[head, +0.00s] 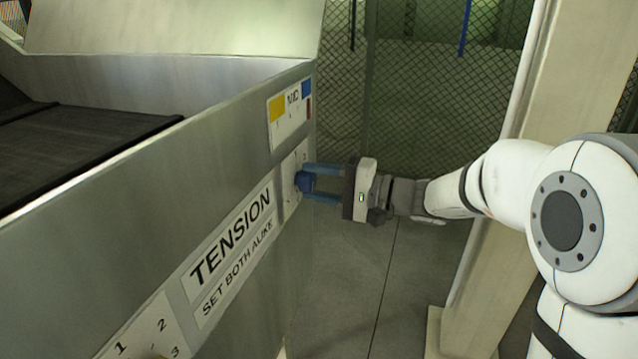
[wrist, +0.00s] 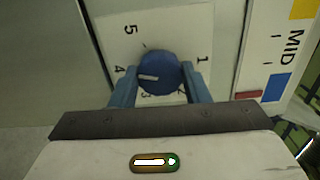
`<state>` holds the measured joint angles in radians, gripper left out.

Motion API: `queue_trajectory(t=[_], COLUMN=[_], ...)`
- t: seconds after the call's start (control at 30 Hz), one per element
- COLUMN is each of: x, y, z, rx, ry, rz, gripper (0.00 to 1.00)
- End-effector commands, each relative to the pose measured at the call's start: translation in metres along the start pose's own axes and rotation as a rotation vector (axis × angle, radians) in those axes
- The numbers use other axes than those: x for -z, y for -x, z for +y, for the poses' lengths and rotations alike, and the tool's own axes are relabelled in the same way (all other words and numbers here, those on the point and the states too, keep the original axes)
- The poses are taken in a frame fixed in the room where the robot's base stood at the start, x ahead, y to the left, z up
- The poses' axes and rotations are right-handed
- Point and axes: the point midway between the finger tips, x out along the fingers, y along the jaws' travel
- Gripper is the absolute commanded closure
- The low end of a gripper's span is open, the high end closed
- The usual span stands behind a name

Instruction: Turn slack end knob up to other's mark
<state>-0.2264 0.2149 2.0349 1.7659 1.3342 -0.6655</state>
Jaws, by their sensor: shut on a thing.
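A blue knob (wrist: 158,72) sits on a white dial plate numbered 1 to 5 in the wrist view. Its white pointer line lies left of centre, pointing near the 4, slightly toward the 3. My gripper (wrist: 158,80) has its two blue fingers on either side of the knob, shut on it. In the head view my gripper (head: 308,183) holds the same knob at the far end of the machine's side. A second dial plate (head: 140,330) with 1, 2 and 3 shows at the lower left.
A TENSION, SET BOTH ALIKE label (head: 232,245) lies between the dials. A MID label (head: 290,115) with coloured patches is above the far dial. A dark belt (head: 80,135) runs on the machine. A mesh fence (head: 425,85) and pale post (head: 500,225) stand behind my arm.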

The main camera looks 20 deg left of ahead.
Motion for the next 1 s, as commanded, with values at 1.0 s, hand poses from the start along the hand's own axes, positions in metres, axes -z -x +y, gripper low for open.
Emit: queue_trajectory(t=[1.0], x=[0.0003], y=[-0.0007], z=[-0.0028], rx=[0.002], ry=[-0.734], rz=[-0.001], gripper=[0.81])
